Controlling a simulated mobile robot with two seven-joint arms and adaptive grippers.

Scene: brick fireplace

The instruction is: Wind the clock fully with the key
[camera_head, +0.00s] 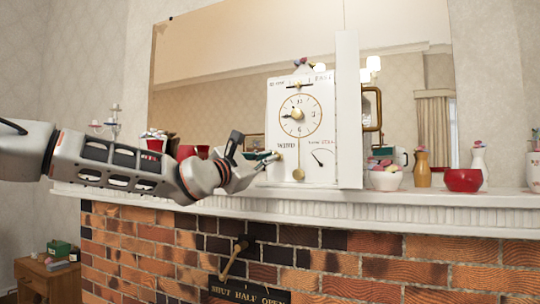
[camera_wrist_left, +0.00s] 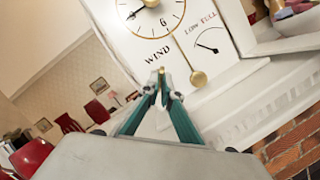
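The white clock (camera_head: 292,112) stands on the mantel with its door swung open at its right side. Its face, brass pendulum (camera_head: 298,174), "WIND" label and low-to-full gauge (camera_head: 319,157) show. The gauge needle points up and left, toward the low side; the gauge also shows in the left wrist view (camera_wrist_left: 210,43). My left gripper (camera_head: 276,156) reaches in from the left to the clock's lower left front. In the left wrist view its teal fingers (camera_wrist_left: 162,90) close around the small brass key (camera_wrist_left: 161,71) below "WIND". The fingers partly hide the key. My right gripper is out of view.
The open clock door (camera_head: 348,110) stands right of the dial. Red cups (camera_head: 155,145) are left on the mantel (camera_head: 400,206); a white bowl (camera_head: 385,180), yellow vase (camera_head: 423,169) and red bowl (camera_head: 463,180) are right. A lever (camera_head: 234,260) projects from the bricks below.

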